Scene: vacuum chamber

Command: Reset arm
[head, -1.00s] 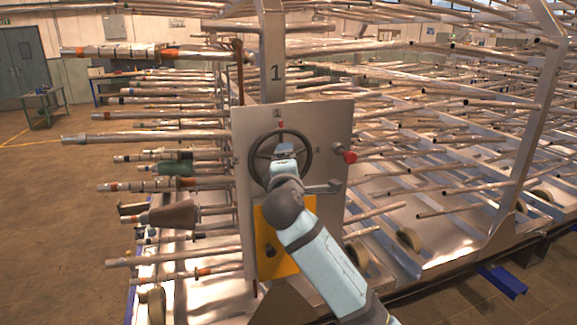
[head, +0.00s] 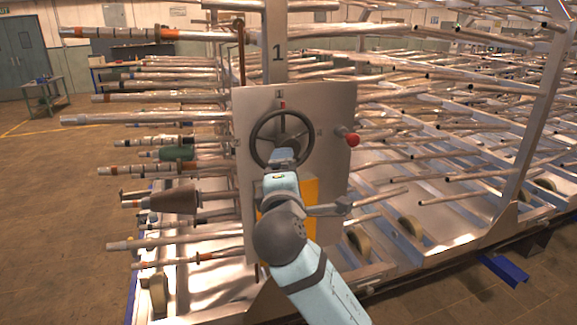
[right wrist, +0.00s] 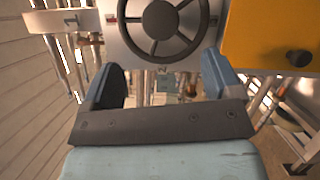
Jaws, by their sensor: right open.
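A dark handwheel (head: 282,138) with spokes is mounted on a grey metal panel (head: 338,110) in the head view. The wheel also shows at the top of the right wrist view (right wrist: 162,20). My right arm comes in from the bottom, and my right gripper (head: 282,157) is in front of the wheel's lower rim. In the right wrist view my right gripper (right wrist: 161,68) has its two fingers wide apart with nothing held between them. The wheel is beyond the fingertips, and I see no contact. My left gripper is not in view.
A red knob (head: 353,140) sticks out at the panel's right edge. A yellow plate (head: 311,190) is below the wheel, close behind my right arm. Racks of metal tubes stick out left and right of the panel. Open floor (head: 50,200) lies at the left.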

